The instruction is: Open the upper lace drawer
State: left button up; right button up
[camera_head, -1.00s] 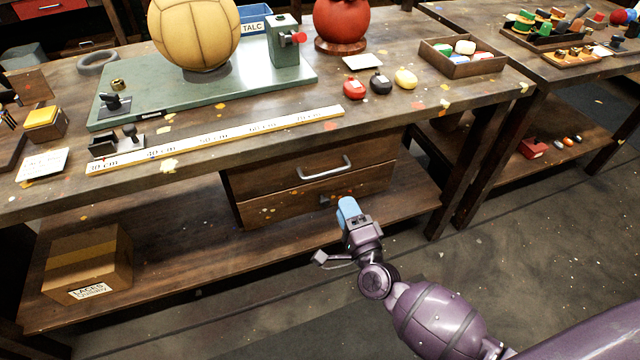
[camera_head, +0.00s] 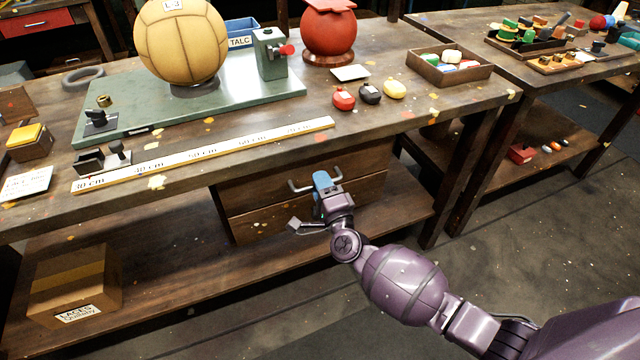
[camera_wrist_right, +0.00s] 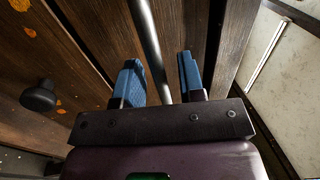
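The upper drawer (camera_head: 245,191) is a brown wooden front under the workbench and looks shut. Its metal bar handle (camera_head: 297,187) is partly hidden by my right gripper (camera_head: 323,184). In the right wrist view, the handle bar (camera_wrist_right: 150,40) runs between the two blue fingertips of the gripper (camera_wrist_right: 160,80). The fingers are open, with visible gaps on both sides of the bar. The lower drawer (camera_head: 260,224) sits just beneath and looks shut. A dark round knob (camera_wrist_right: 38,97) shows in the right wrist view. My left gripper is not in view.
The bench top (camera_head: 200,160) overhangs the drawers. A cardboard laces box (camera_head: 75,285) stands on the lower shelf (camera_head: 180,265) at left. A dark bench leg (camera_head: 465,175) stands to the right. The floor (camera_head: 540,240) in front is clear.

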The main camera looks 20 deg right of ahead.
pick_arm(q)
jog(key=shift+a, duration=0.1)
pick_arm(e)
jog(key=shift+w, duration=0.15)
grip_shut()
